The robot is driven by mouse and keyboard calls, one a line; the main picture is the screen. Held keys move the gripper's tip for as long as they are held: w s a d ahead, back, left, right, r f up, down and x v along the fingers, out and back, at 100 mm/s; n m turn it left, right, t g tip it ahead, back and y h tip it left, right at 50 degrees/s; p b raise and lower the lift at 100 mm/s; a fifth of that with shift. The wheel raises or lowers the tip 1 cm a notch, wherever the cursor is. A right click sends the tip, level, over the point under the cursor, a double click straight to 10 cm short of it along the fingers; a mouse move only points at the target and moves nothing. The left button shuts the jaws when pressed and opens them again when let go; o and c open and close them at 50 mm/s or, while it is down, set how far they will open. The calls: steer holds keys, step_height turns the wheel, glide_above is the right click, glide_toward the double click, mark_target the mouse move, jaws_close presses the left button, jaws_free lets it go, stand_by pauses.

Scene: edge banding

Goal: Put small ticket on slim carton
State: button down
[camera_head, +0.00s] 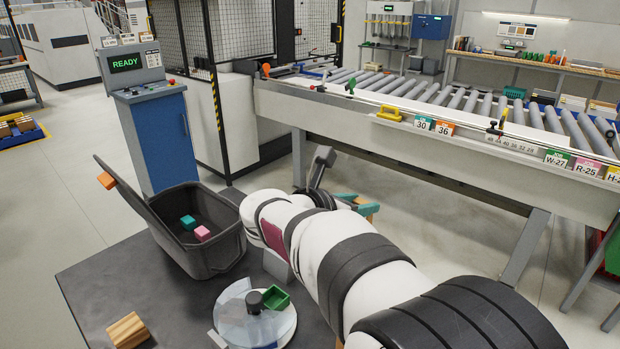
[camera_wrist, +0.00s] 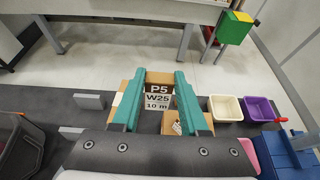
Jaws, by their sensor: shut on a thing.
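My gripper (camera_wrist: 163,75) has two teal fingers in the wrist view, closed on a brown piece (camera_wrist: 160,77) with a dark printed label (camera_wrist: 158,97) reading P5, W25, 10 m below it. More brown card-like surface (camera_wrist: 206,126) shows outside the fingers; I cannot tell whether it belongs to the same piece or to a carton underneath. A small pale tag (camera_wrist: 179,126) shows beside the right finger. I cannot tell for sure which is the small ticket and which the slim carton. In the head view my arm hides most of the gripper (camera_head: 356,204).
A cream bin (camera_wrist: 226,107) and a purple bin (camera_wrist: 258,108) stand at the right in the wrist view. In the head view a dark open bin (camera_head: 222,258), a round clear dish (camera_head: 232,322) and a wooden block (camera_head: 128,330) are on the dark table (camera_head: 95,285). A roller conveyor (camera_head: 420,95) stands behind.

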steer(key=w+d, duration=0.6)
steer(key=d, duration=0.4)
steer(key=w+a+f, duration=0.2)
steer(key=a+f, duration=0.1)
steer(key=f, duration=0.2)
steer(key=w+a+f, duration=0.2)
steer(key=a+f, duration=0.1)
steer(key=f, duration=0.2)
steer(key=w+a+f, duration=0.2)
steer(key=a+f, duration=0.2)
steer(key=f, duration=0.1)
steer(key=shift+w+f, duration=0.15)
steer(key=shift+w, duration=0.1)
steer(key=shift+f, duration=0.4)
steer(key=shift+c, duration=2.2)
jaws_free()
steer(key=shift+f, duration=0.15)
